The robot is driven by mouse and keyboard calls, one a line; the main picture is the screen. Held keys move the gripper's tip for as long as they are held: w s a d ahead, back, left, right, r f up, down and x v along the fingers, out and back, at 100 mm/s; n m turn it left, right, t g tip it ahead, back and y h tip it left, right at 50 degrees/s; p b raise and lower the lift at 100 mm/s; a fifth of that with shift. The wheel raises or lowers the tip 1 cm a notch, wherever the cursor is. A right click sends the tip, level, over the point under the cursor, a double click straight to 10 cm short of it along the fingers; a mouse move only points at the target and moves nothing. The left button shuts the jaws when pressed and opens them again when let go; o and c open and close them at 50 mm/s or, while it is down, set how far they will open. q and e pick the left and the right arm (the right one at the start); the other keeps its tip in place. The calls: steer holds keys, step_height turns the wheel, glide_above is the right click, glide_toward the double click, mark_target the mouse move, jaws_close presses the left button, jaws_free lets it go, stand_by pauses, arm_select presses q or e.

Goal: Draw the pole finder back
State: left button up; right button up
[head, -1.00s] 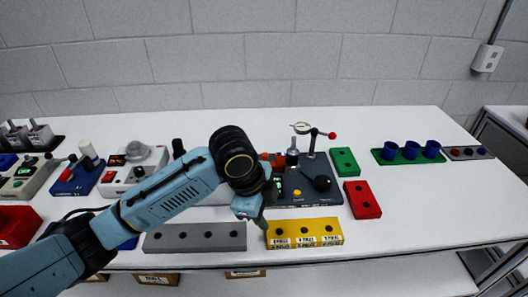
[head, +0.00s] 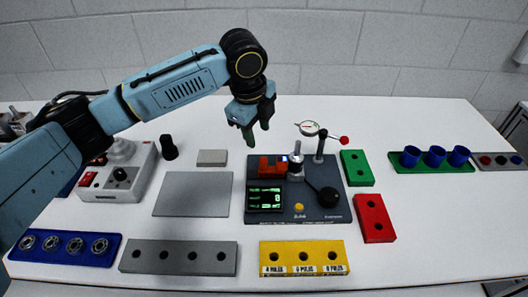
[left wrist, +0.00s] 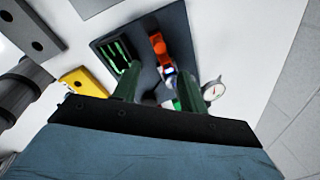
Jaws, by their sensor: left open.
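A dark encoder fixture (head: 335,200) stands mid-table with a green-lit display (head: 264,199), a metal spindle (head: 296,158), a black ball-ended lever (head: 328,196) and a dial gauge (head: 309,128). A red-orange piece (head: 271,168) sits left of the spindle; it may be the pole finder, but no label shows. It also shows in the left wrist view (left wrist: 158,43). My left gripper (head: 257,130) is open and empty, above the fixture's back edge, apart from the red-orange piece. Its two green fingers (left wrist: 160,92) partly cover the fixture in the left wrist view. My right gripper is out of view.
A grey plate (head: 193,194) lies left of the fixture. A grey bar (head: 179,257) and a yellow labelled block (head: 304,258) lie in front. Green (head: 357,167) and red (head: 374,217) blocks stand right. The table behind the fixture is clear.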

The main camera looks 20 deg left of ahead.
mark_target(263, 159)
arm_select(q)
steer(key=f, duration=0.3)
steer(key=w+f, duration=0.1)
steer(key=f, duration=0.5)
steer(key=shift+w+d+f+b, duration=0.25)
steer(key=shift+w+d+b, duration=0.05)
steer(key=shift+b, duration=0.05)
steer(key=shift+w+f, duration=0.15)
steer(key=shift+f, duration=0.3)
steer(key=shift+c, duration=0.9)
jaws_close()
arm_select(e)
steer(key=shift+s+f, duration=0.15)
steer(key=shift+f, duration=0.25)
